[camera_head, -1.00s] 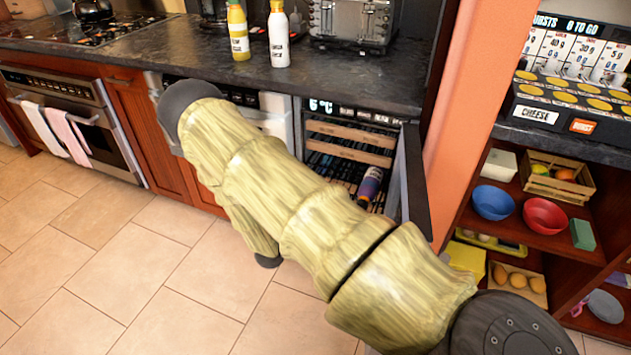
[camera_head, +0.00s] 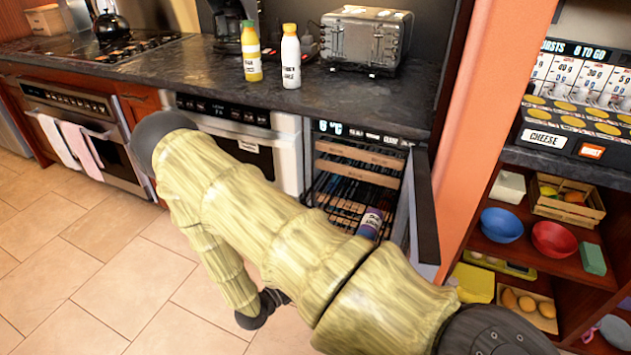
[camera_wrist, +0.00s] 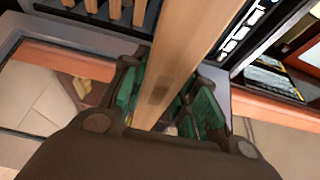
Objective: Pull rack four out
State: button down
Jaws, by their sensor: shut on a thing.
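My gripper (camera_wrist: 165,93) is shut on a long pale wooden bar (camera_wrist: 188,42), the front of a rack, with a green pad on each side of it. In the head view the gripper's dark end (camera_head: 258,309) shows low beside my arm, and the held bar is hidden. I cannot tell the rack's number from the frames. The open cooler (camera_head: 385,139) holds stacked racks with wooden fronts. Two upper fronts (camera_head: 358,152) show clearly. A bottle with a purple label (camera_head: 370,222) lies on a lower rack, partly behind my arm.
The cooler door (camera_head: 424,215) stands open at the right, close to my arm. A yellow bottle (camera_head: 251,52) and a white bottle (camera_head: 291,58) stand on the counter (camera_head: 180,65). Shelves with bowls are beyond the orange wall edge (camera_head: 495,110). The floor at left is clear.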

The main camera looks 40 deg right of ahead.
jog(key=c, duration=1.1)
grip_release()
jog(key=a, duration=1.2)
jog(key=shift+w, duration=0.1)
